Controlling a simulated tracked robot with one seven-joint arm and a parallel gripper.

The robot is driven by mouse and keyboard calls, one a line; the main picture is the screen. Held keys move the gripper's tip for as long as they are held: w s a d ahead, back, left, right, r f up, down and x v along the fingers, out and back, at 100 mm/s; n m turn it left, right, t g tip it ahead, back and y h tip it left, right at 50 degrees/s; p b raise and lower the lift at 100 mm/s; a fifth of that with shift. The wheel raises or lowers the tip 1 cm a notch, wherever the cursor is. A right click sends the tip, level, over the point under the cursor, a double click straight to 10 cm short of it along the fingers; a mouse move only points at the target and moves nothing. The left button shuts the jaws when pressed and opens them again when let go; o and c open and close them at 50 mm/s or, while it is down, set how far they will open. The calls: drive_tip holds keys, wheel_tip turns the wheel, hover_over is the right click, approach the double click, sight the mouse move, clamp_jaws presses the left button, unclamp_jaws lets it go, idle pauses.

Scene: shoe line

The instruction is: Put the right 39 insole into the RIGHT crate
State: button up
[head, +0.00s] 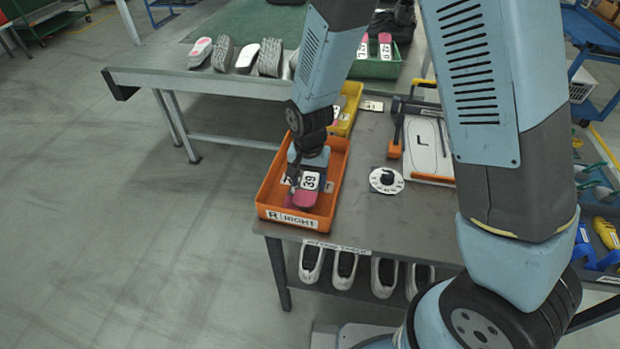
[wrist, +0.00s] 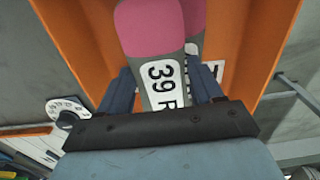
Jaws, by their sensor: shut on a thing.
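The right 39 insole (head: 308,188) has a pink end and a white label; the wrist view (wrist: 160,55) shows "39 R" on it. My gripper (head: 305,172) is shut on it, with one finger at each side of the label in the wrist view (wrist: 163,88). The orange RIGHT crate (head: 270,215) stands at the table's left front corner, and its orange walls show in the wrist view (wrist: 75,35). The insole is over or inside this crate; its height above the floor is hard to tell. Another pink-ended insole (wrist: 194,15) lies partly hidden behind it.
A yellow crate (head: 350,110) stands behind the orange one. A green crate (head: 375,68) with pink-ended insoles is farther back. A round dial (head: 386,180) and a board marked L (head: 428,150) lie to the right. Several shoes (head: 345,268) sit on the lower shelf.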

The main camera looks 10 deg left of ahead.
drive_tip(key=shift+f, duration=0.45)
drive_tip(key=o, duration=1)
drive_tip(key=shift+o, duration=0.2)
wheel_tip(320, 180, up, 13)
drive_tip(key=w+d+r+t, duration=0.1)
drive_tip(key=w+d+r, duration=0.1)
drive_tip(key=d+r, duration=0.6)
drive_tip(key=s+d+r+t, duration=0.1)
drive_tip(key=s+d+r, duration=0.3)
drive_tip(key=d, duration=0.3)
drive_tip(key=s+d+r+t, duration=0.2)
drive_tip(key=s+d+r, duration=0.2)
drive_tip(key=d+r, duration=0.2)
drive_tip(key=s+d+r+n+t, duration=0.1)
drive_tip(key=s+d+r, duration=0.4)
drive_tip(key=d, duration=0.5)
drive_tip(key=shift+r+t, duration=0.3)
drive_tip(key=shift+r, duration=0.1)
